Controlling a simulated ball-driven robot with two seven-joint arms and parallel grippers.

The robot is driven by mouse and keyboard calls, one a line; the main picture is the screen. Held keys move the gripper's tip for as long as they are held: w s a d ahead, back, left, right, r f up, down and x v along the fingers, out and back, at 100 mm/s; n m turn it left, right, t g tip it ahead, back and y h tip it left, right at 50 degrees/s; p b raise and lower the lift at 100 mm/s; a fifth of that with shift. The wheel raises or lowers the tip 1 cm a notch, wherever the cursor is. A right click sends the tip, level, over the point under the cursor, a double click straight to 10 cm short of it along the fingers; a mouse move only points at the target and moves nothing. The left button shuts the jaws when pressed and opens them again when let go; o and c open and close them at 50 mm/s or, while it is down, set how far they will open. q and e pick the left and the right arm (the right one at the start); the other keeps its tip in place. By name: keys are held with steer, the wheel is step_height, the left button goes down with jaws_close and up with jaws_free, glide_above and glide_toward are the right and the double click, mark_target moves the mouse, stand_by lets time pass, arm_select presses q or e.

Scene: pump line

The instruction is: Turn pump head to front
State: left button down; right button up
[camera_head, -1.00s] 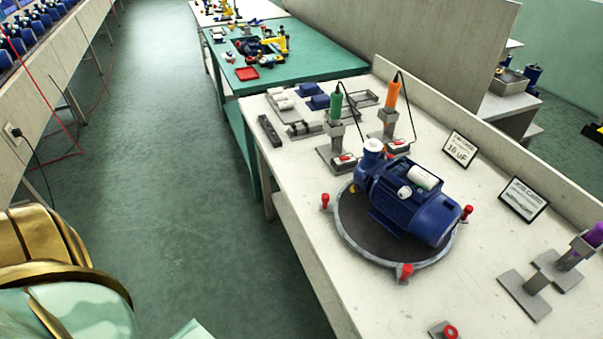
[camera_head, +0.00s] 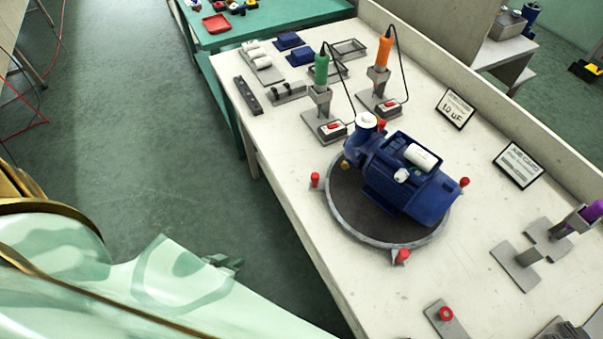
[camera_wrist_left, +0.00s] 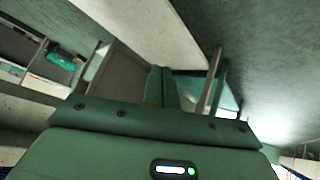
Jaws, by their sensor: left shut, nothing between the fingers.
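The blue pump (camera_head: 405,180) lies on a round dark turntable (camera_head: 345,205) with a grey rim and red-knobbed handles (camera_head: 402,256). Its pump head (camera_head: 362,140), with a white cap on top, points to the back left of the bench. A white cylinder sits on the motor. My left gripper (camera_head: 228,263) is small and partly hidden by my arm, over the floor left of the bench, well apart from the turntable. In the left wrist view its green fingers (camera_wrist_left: 162,86) are together with nothing between them. My right gripper does not show.
A green-handled tool (camera_head: 321,70) and an orange-handled tool (camera_head: 383,53) stand in holders behind the pump. Two signs (camera_head: 517,165) stand at the right. A grey block with a red button (camera_head: 445,314) lies at the front. The floor aisle at the left is clear.

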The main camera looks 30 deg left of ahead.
arm_select(q)
steer(key=w+d+r+n+t+h+p, duration=0.1)
steer(key=w+d+r+n+t+h, duration=0.2)
steer(key=w+r, duration=0.7)
steer(key=n+t+h, duration=0.3)
steer(key=n+t, duration=0.2)
steer(key=n, duration=0.3)
glide_toward(303, 193)
step_height(303, 193, up, 4)
steer(key=w, duration=0.2)
steer(key=b+x, duration=0.1)
steer(key=x, duration=0.8)
steer(key=shift+w+f, duration=0.1)
steer(key=shift+f, duration=0.05)
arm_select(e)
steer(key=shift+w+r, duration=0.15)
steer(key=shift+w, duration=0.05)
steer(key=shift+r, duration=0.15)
arm_select(q)
steer(key=shift+s+d+n, duration=0.25)
steer(key=shift+s+n, duration=0.05)
steer(key=shift+s, duration=0.3)
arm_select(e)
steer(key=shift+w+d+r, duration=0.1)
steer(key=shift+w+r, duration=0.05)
